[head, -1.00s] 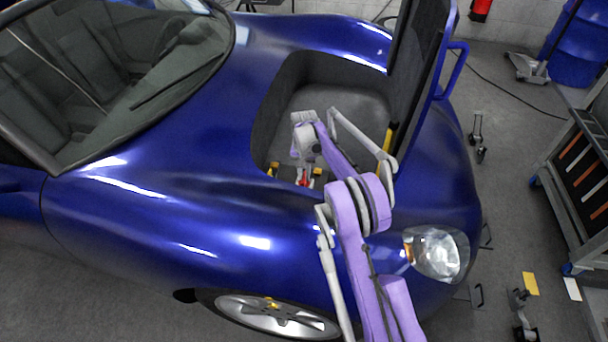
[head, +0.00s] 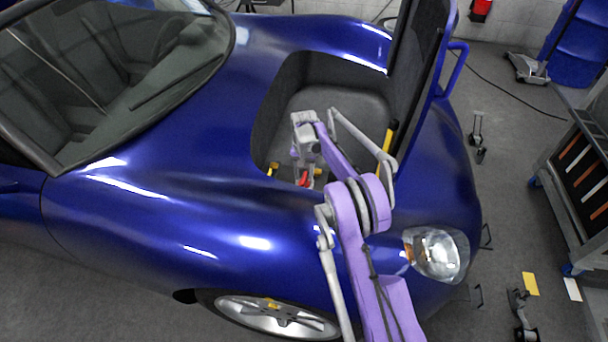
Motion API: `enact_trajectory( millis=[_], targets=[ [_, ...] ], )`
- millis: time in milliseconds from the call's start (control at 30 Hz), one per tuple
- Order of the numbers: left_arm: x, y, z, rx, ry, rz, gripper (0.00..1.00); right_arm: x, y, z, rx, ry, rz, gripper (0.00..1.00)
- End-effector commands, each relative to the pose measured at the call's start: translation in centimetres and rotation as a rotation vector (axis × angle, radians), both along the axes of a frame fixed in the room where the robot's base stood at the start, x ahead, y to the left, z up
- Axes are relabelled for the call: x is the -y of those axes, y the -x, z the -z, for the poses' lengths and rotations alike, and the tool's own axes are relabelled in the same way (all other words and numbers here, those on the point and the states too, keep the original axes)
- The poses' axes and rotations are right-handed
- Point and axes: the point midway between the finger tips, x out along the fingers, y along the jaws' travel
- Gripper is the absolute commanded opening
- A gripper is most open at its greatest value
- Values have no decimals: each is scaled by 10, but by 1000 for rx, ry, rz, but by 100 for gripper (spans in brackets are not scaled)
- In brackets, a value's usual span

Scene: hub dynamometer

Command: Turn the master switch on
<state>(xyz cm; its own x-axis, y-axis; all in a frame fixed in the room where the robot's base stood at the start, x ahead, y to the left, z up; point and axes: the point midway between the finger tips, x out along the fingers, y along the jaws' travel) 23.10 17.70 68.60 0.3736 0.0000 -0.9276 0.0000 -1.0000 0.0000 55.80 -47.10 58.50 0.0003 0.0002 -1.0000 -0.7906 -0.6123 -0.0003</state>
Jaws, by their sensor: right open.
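A small red part (head: 305,179), which looks like the master switch, sits low at the near side of the car's open front compartment. Small yellow parts (head: 272,169) lie beside it. My right gripper (head: 302,165) reaches into the compartment from above and is right over the red part. Its fingers are small and partly hidden by the wrist, and I cannot tell whether they touch the red part. The switch's position cannot be made out. My left gripper is not in view.
The blue car body (head: 150,220) surrounds the compartment (head: 340,105). The raised front lid (head: 420,75) stands close to the right of my arm. A tool cart (head: 585,165) stands at the far right. The compartment's middle is empty.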

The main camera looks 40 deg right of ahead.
Motion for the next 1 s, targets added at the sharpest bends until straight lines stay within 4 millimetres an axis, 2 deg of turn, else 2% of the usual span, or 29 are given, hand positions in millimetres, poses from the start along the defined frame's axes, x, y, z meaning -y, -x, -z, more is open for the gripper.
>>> enact_trajectory(
  millis=[167,400,533,700,1000],
  targets=[
    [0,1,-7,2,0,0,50,0,0,-23,0,0,0,48],
    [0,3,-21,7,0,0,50,0,0,-73,0,0,0,48],
    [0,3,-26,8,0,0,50,0,0,-93,0,0,0,48],
    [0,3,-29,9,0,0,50,0,0,-106,0,0,0,48],
    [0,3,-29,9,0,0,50,0,0,-107,0,0,0,48]
  ],
)
